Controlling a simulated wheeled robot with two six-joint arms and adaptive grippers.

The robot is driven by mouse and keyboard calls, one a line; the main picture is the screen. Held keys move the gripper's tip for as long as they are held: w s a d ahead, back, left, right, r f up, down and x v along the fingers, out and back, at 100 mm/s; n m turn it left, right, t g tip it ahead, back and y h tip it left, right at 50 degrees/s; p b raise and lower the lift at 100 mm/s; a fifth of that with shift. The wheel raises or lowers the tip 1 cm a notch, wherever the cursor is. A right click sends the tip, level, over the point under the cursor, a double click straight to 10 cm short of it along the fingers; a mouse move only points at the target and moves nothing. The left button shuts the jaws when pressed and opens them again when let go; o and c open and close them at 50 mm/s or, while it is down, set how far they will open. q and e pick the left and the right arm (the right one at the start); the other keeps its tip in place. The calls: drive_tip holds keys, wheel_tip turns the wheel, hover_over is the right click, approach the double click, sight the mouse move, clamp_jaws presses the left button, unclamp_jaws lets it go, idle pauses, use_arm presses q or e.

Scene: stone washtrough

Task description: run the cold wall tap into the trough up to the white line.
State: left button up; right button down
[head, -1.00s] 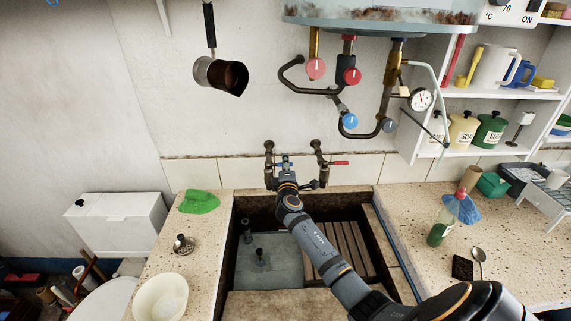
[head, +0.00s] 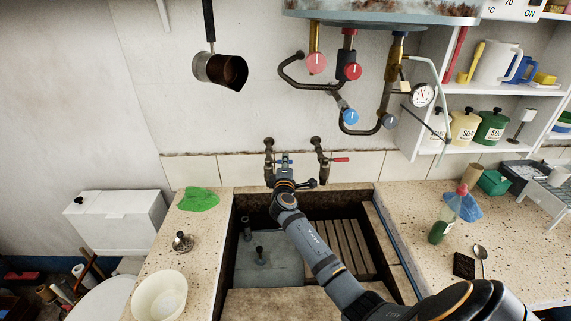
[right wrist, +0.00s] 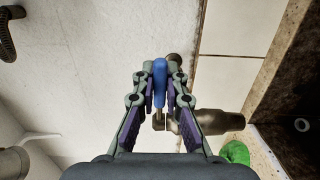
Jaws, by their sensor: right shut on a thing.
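The cold wall tap's blue lever (right wrist: 159,82) stands between my right gripper's fingers in the right wrist view, and they are shut on it. In the head view the right gripper (head: 284,164) is at the left wall tap (head: 269,150), and my arm hides the tap's spout. The stone trough (head: 258,209) lies below, with a grey-blue floor or water surface on its left; I cannot tell which. No white line or running stream can be made out. My left gripper is not in view.
A red-handled tap (head: 340,159) is close to the right of my gripper. A wooden slatted rack (head: 346,245) fills the trough's right side. Pipes with knobs (head: 349,116) hang above. A green cloth (head: 198,199) and a white bowl (head: 160,298) sit on the left ledge.

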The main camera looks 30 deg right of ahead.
use_arm(q)
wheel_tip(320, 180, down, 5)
drive_tip(key=b, duration=0.3)
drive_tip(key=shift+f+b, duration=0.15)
drive_tip(key=shift+b, duration=0.25)
use_arm(e)
drive_tip(key=m+g+h, duration=0.1)
drive_tip(key=s+a+m+g+h, duration=0.1)
drive_tip(key=m+g+h, duration=0.1)
drive_tip(key=shift+r, duration=0.15)
drive_tip(key=c, duration=1.4)
unclamp_jaws()
